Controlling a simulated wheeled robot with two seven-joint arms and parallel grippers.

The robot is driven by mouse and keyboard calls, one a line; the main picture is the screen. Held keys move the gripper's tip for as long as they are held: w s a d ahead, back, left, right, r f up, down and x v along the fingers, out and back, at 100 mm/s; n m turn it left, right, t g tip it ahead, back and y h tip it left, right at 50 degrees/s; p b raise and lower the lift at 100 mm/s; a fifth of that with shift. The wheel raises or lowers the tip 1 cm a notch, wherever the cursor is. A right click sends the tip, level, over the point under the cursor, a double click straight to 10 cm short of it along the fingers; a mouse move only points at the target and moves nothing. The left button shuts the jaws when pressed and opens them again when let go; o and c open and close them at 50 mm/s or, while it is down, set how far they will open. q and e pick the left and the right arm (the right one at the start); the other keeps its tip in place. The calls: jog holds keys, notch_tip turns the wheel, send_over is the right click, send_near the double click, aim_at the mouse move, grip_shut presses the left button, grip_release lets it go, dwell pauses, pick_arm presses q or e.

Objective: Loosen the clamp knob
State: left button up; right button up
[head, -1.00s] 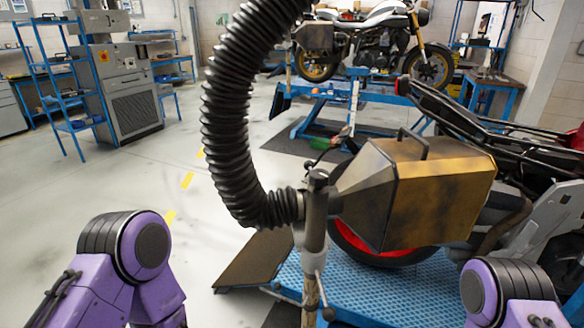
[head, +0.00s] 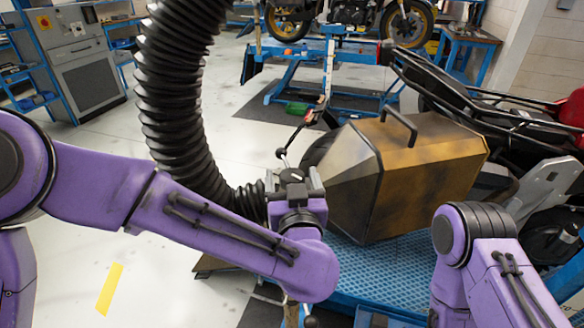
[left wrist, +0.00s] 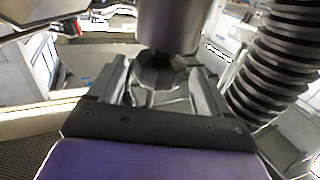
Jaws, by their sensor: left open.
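The left wrist view shows a dark, faceted clamp knob (left wrist: 160,75) at the end of a grey cylinder (left wrist: 167,25). My left gripper (left wrist: 163,92) is open, with one grey finger on each side of the knob. I cannot tell whether either finger touches it. In the head view my left gripper (head: 295,188) is at the upper end of the stand, beside the hose end. A dark top piece (head: 292,175) shows between its jaws. My left forearm and wrist hide most of the stand. My right arm is at the lower right; its gripper is out of view.
A thick black ribbed hose (head: 175,95) hangs left of the stand. A brown-gold metal hood (head: 410,170) with a handle is close on the right. Behind it is a partly stripped motorcycle (head: 490,120) over a blue platform (head: 385,275). Open floor lies at left.

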pick_arm(q)
jog(key=shift+w, duration=0.7)
jog(key=shift+c, duration=0.3)
jog(key=c, duration=0.9)
jog(key=shift+r+n+y+p, duration=0.15)
jog(key=shift+n+y+p, duration=0.3)
jog(key=shift+y, duration=0.35)
jog(key=shift+n+g+y, duration=0.3)
jog(key=shift+n+y, duration=0.05)
jog(key=shift+y, duration=0.15)
jog(key=o, duration=1)
jog(key=shift+c, duration=0.2)
